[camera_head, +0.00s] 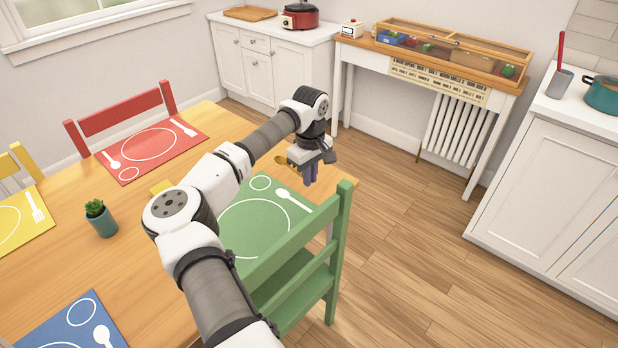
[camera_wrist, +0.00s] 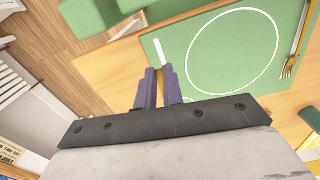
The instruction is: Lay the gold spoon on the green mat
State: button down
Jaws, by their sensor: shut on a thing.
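My gripper (camera_head: 311,176) is shut on the gold spoon (camera_head: 284,161), a small gold piece sticking out to its left. It is above the table's far right corner, by the green mat's far edge. In the wrist view my gripper's purple fingers (camera_wrist: 159,92) are close together, with only a sliver of gold between them; most of the spoon is hidden there. The green mat (camera_head: 262,228) has a printed plate circle and white spoon outline. In the wrist view the mat (camera_wrist: 225,50) lies ahead, and a gold fork (camera_wrist: 294,45) lies along its right side.
A green chair (camera_head: 338,245) stands at the mat's near right edge. Red (camera_head: 180,150), yellow (camera_head: 15,240) and blue (camera_head: 60,318) mats and a potted plant (camera_head: 100,217) are on the table (camera_head: 65,260). My arm covers part of the green mat.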

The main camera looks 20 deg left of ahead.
jog(key=shift+s+d+f, duration=0.1)
jog(key=shift+s+f, duration=0.05)
jog(key=shift+f, duration=0.4)
jog(key=shift+s+d+f, duration=0.1)
jog(key=shift+f, duration=0.4)
jog(key=shift+w+a+f, duration=0.15)
jog(key=shift+f, duration=0.35)
jog(key=shift+f+b, duration=1.65)
jog(key=shift+f, duration=1.55)
jog(key=c, duration=1.5)
grip_release()
jog(key=shift+o, duration=0.2)
